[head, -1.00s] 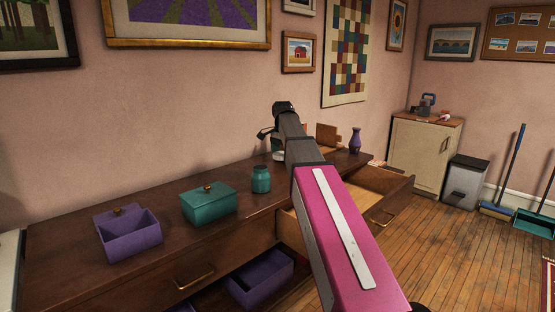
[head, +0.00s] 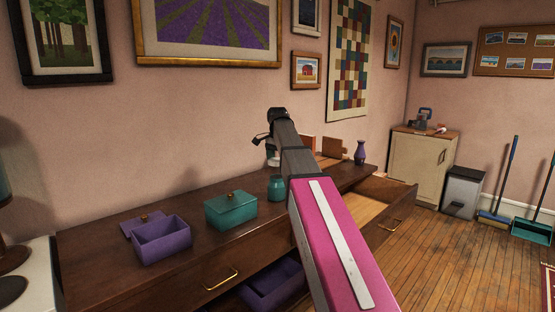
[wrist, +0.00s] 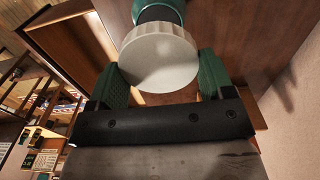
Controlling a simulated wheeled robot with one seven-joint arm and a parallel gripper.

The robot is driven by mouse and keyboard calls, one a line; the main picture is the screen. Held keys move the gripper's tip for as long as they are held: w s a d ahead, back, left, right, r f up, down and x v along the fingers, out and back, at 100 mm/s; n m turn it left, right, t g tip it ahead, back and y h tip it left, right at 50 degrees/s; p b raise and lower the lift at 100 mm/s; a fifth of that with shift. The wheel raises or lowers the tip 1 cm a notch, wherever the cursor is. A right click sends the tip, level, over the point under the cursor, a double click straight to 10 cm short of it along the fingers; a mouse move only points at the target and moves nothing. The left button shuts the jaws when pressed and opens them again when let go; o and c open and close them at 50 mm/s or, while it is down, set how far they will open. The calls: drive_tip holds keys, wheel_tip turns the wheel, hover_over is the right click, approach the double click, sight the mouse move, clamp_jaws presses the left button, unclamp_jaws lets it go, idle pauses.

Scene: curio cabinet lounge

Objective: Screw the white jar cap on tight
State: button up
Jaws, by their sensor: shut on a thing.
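The white jar cap (wrist: 160,57) is a ribbed round cap between the two green fingers of my gripper (wrist: 162,72) in the wrist view. My gripper is shut on it from both sides. Part of a teal jar (wrist: 158,10) shows directly beyond the cap, in line with it; most of that jar is hidden. I cannot tell how tightly the cap sits. In the head view my gripper (head: 268,145) is at the far end of the arm, over the back of the dark wooden dresser (head: 90,235), and the arm hides much of that spot.
A teal jar (head: 276,188), a teal lidded box (head: 231,211) and a purple open box (head: 165,240) stand left of the arm. A purple vase (head: 360,153) stands to the right. An open drawer (head: 385,198) juts out at the right front. A lower drawer is open too.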

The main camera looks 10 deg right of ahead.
sight(277, 177)
drive_tip(key=shift+f, duration=2.4)
drive_tip(key=shift+f, duration=0.5)
drive_tip(key=m, duration=0.6)
drive_tip(key=shift+s, duration=0.1)
drive_tip(key=m, duration=0.5)
drive_tip(key=shift+s+a, duration=0.1)
drive_tip(key=m, duration=0.5)
drive_tip(key=shift+s+m, duration=0.1)
drive_tip(key=shift+m, duration=0.2)
drive_tip(key=m, duration=0.5)
drive_tip(key=shift+s+a+f+m, duration=0.1)
drive_tip(key=shift+m, duration=0.3)
